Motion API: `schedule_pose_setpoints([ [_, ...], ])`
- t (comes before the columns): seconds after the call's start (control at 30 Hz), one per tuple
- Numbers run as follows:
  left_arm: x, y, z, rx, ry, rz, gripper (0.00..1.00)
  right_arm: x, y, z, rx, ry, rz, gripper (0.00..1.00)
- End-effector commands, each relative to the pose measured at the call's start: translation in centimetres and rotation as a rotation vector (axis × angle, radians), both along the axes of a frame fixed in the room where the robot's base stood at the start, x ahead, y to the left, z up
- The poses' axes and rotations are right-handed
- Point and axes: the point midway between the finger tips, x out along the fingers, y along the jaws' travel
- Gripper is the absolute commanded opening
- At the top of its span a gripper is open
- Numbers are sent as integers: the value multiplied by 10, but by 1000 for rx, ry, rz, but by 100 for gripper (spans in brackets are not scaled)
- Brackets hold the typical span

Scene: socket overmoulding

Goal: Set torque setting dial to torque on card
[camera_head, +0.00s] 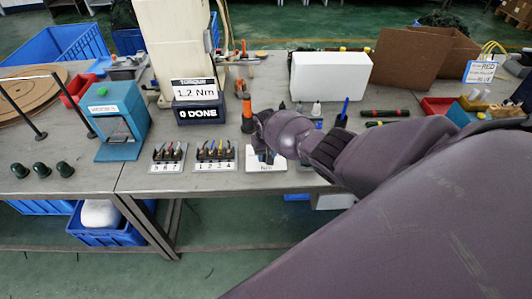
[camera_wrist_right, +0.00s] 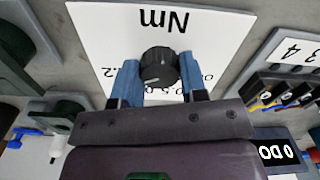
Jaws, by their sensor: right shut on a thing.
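The torque setting dial (camera_wrist_right: 160,66) is a black round knob on a white scale plate (camera_wrist_right: 215,30) marked "Nm", seen upside down in the right wrist view. My right gripper (camera_wrist_right: 158,78) has its two blue fingers on either side of the dial, shut on it. Part of the scale is hidden behind the fingers and knob; a "2" shows at the left. In the head view the plate (camera_head: 265,165) lies at the bench's front edge, mostly under my right gripper (camera_head: 267,156).
Two wire-connector holders (camera_head: 214,155) (camera_head: 168,157) stand left of the plate. A blue box-shaped device (camera_head: 122,120) and several dark green knobs (camera_head: 42,170) are further left. A white box (camera_head: 330,76) and brown cardboard (camera_head: 412,62) stand behind my right arm.

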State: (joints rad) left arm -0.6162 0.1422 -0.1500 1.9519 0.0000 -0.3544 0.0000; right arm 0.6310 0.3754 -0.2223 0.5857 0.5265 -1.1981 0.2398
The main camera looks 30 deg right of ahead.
Motion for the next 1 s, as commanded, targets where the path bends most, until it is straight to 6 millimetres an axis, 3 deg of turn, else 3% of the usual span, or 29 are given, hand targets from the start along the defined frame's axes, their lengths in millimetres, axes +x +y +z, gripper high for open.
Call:
schedule_pose_setpoints([
  [0.7,0,-1,4,-2,-3,1,43,0,0,0,1,0,-77,16],
  [0.73,0,-1,4,-2,-3,1,43,0,0,0,1,0,-77,43],
  [0.87,0,-1,4,-3,-2,1,43,0,0,0,0,0,-76,63],
  [1.0,-1,-1,4,-3,-2,1,43,0,0,0,0,-1,-76,65],
])
